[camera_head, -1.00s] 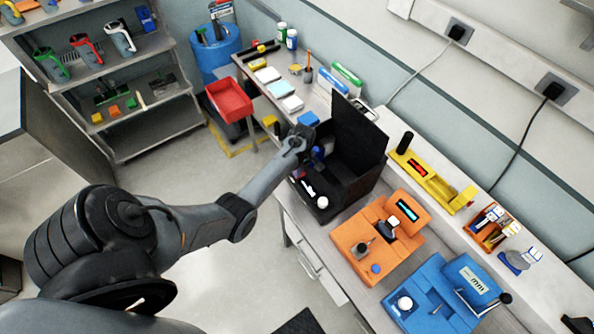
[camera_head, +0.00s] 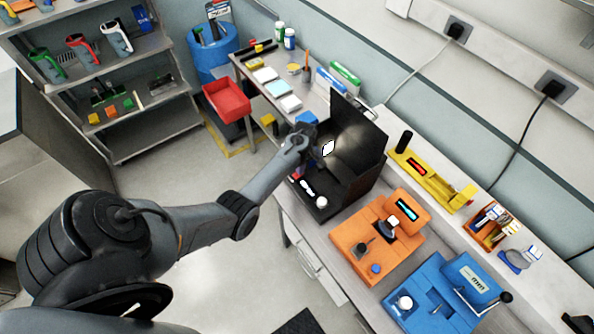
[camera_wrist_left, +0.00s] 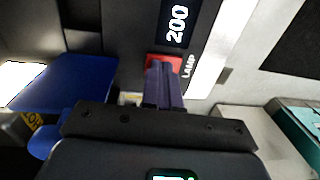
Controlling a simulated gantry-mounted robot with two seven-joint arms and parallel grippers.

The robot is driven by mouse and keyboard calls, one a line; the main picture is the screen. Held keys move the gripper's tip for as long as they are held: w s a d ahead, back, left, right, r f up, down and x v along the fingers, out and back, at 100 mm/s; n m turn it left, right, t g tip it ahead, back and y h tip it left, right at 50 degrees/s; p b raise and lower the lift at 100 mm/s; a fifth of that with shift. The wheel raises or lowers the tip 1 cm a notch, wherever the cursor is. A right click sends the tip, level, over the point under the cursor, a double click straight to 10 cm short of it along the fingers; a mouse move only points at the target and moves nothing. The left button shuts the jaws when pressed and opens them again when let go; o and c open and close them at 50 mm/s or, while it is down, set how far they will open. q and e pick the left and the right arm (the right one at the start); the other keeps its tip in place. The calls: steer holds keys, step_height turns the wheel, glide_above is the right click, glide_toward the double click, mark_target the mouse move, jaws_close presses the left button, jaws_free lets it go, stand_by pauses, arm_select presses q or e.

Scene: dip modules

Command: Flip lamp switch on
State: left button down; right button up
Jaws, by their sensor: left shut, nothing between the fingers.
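The black module (camera_head: 362,128) with the upright back panel stands on the bench. In the left wrist view its face shows a "200" display (camera_wrist_left: 176,22), a "LAMP" label (camera_wrist_left: 189,66) and a red lamp switch (camera_wrist_left: 171,62). My left gripper (camera_wrist_left: 163,82) is shut and empty, with its fingertips at the red switch, partly covering it; I cannot tell whether they touch. In the head view my left gripper (camera_head: 304,146) is over the module's left side. A white lamp panel (camera_head: 328,148) glows there and lights the back panel. My right gripper is not in view.
An orange module (camera_head: 355,233) and a blue module (camera_head: 432,283) stand to the right on the bench, with a yellow device (camera_head: 435,184) behind. A red bin (camera_head: 227,100) and a blue barrel (camera_head: 216,52) stand left of the bench. A blue block (camera_wrist_left: 78,80) lies beside the gripper.

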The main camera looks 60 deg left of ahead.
mark_target(296, 176)
arm_select(q)
steer(key=shift+s, duration=0.25)
step_height(296, 176, up, 5)
steer(key=p, duration=0.5)
steer(key=shift+s+f+p, duration=0.1)
steer(key=shift+p, duration=0.3)
step_height(296, 176, up, 9)
steer(key=s+b, duration=0.1)
steer(key=shift+s, duration=0.15)
